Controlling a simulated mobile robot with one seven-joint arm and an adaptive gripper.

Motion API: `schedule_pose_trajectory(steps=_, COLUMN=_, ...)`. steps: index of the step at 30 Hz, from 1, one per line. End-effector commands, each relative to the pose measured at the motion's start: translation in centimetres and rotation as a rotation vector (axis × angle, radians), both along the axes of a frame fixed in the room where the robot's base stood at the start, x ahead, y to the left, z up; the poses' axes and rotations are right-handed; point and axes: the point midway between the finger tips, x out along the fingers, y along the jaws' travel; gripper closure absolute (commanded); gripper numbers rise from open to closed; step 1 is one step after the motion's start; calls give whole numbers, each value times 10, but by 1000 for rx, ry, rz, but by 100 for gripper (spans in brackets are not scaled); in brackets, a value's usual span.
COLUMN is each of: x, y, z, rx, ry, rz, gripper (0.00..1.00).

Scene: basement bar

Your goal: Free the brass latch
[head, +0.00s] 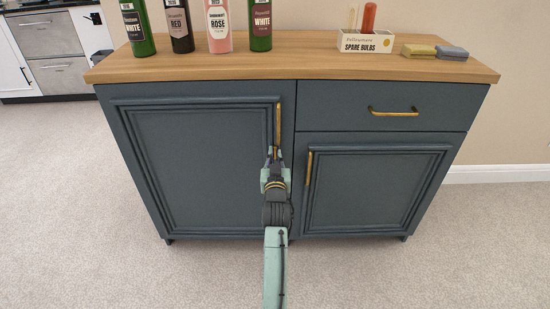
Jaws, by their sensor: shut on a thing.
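A dark blue-grey cabinet with a wooden top (290,66) stands in front of me. An upright brass handle (278,120) is on the right edge of its left door (195,165). My gripper (274,153) is at the lower part of this handle, shut on it. The fingers hide the handle's lower end. The left door looks closed. A second upright brass handle (309,170) is on the right door (375,190), and a brass bar handle (394,113) is on the drawer above it. I see no separate latch piece.
Several bottles (218,25) stand on the cabinet top at the left. A box of spare bulbs (365,41), a yellow cloth (419,50) and a grey one (452,53) are at the right. Carpet (100,200) around the cabinet is clear.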

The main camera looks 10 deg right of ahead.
Motion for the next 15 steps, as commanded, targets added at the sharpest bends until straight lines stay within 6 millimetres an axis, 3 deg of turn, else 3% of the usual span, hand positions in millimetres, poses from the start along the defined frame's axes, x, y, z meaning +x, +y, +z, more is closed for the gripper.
schedule_pose_trajectory(steps=14, x=0, y=0, z=0, rx=-16, ry=3, rz=0, gripper=100)
schedule_pose_trajectory(steps=15, x=0, y=0, z=0, rx=-16, ry=3, rz=0, gripper=89)
